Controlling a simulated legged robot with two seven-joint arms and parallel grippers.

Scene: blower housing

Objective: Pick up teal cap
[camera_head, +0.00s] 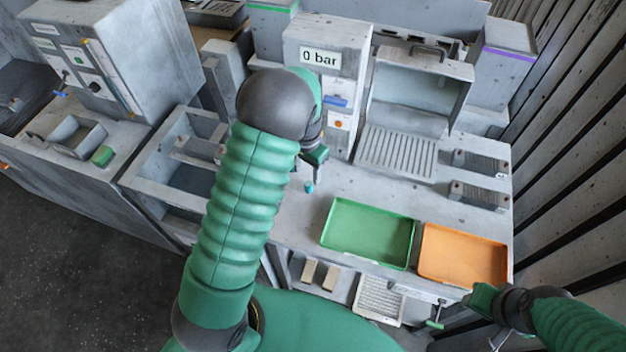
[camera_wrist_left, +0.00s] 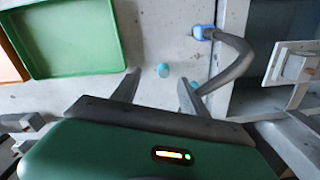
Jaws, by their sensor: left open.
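The teal cap (camera_head: 309,187) is a small cylinder on the grey worktop, left of the green tray. It also shows in the left wrist view (camera_wrist_left: 163,70), a little beyond the fingertips and between their lines. My left gripper (camera_head: 312,166) is open and empty, just above and behind the cap in the head view. Its two dark fingers (camera_wrist_left: 157,85) are spread wide in the left wrist view. My right gripper (camera_head: 486,312) is at the lower right of the head view, by the table's front edge; its fingers are too unclear to judge.
A green tray (camera_head: 327,236) and an orange tray (camera_head: 425,262) lie at the front of the worktop. A gauge box reading "0 bar" (camera_head: 322,58) stands behind the cap. A dark curved hose with a blue end (camera_wrist_left: 235,58) lies close to the right finger.

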